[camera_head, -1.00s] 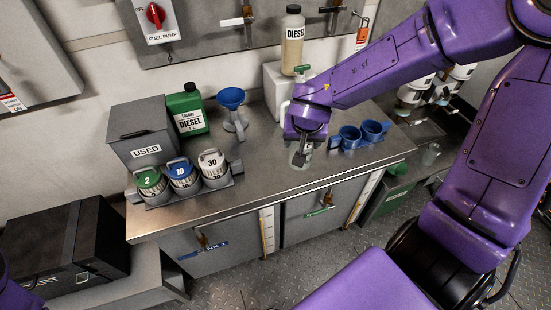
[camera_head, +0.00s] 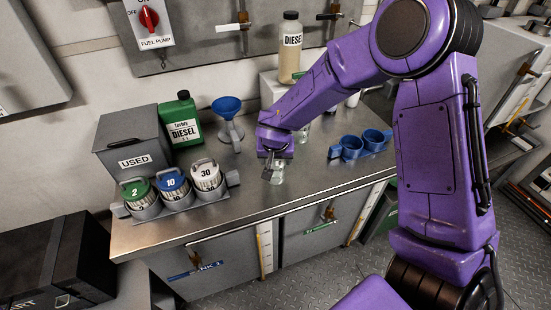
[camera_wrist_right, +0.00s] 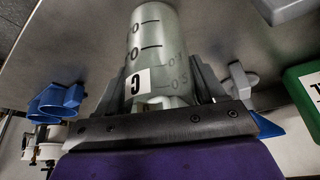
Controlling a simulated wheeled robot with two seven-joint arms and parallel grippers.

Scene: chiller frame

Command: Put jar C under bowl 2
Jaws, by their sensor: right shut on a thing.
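Jar C (camera_wrist_right: 150,60) is a clear glass jar with graduation marks and a white "C" label. It fills the middle of the right wrist view. My right gripper (camera_head: 272,162) is shut on it above the front part of the metal counter, left of the blue cup holders. The lower part of the jar (camera_head: 278,174) shows below the fingers in the head view; I cannot tell whether it touches the counter. I cannot make out a bowl marked 2; my right arm covers much of the right side. My left gripper is out of view.
Two blue cup holders (camera_head: 352,147), a blue funnel (camera_head: 228,108) and a green diesel can (camera_head: 181,120) stand on the counter (camera_head: 225,195). A rack holds filters marked 2 (camera_head: 138,190), 10 and 30 before a USED bin (camera_head: 135,160). Another clear jar (camera_head: 303,134) stands behind my gripper.

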